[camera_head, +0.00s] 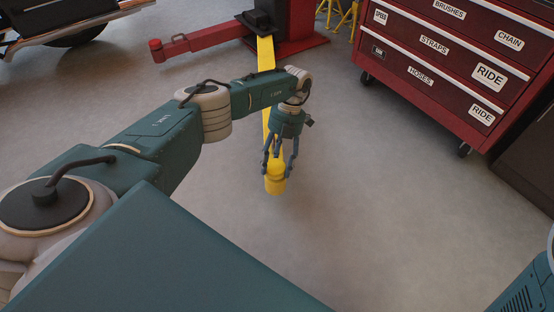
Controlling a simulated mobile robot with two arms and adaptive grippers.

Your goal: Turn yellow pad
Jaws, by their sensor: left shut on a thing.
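The yellow pad (275,184) is a short, round yellow piece at the near end of a long yellow lift arm (266,55). My left gripper (278,163) is above the pad with its fingers pointing down around it, shut on it. The gripper and wrist hide part of the yellow arm just behind the pad. Part of my right arm (520,290) shows at the lower right corner, but its gripper is not in view.
A red lift post (299,22) with a red arm (205,38) stands at the back. A red tool cabinet (455,75) on casters is at the right. A vehicle (70,22) is at the upper left. The grey floor right of the pad is clear.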

